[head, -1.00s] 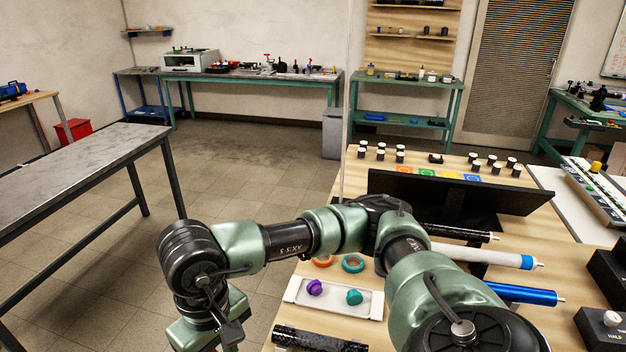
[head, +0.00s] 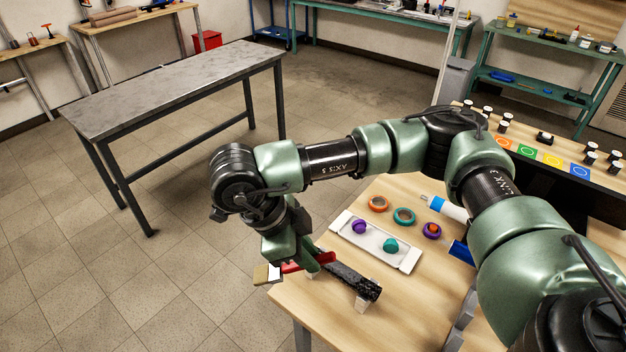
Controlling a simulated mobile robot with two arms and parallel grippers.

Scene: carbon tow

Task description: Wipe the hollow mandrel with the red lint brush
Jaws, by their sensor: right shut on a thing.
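The red lint brush (head: 292,267) is held in my right gripper (head: 304,262), its pale head (head: 267,274) pointing left past the table's corner. The gripper is shut on it, and the jaws are partly hidden by my wrist. A dark speckled tube (head: 352,281), which looks like the hollow mandrel, lies on pale supports near the front left corner of the wooden table. The brush is close to the tube's left end; I cannot tell whether they touch. My left gripper is not in view.
A white tray (head: 348,236) with purple and teal rolls sits behind the tube. Orange and teal rings (head: 404,216) lie beyond it. A grey metal table (head: 180,86) stands left across open floor.

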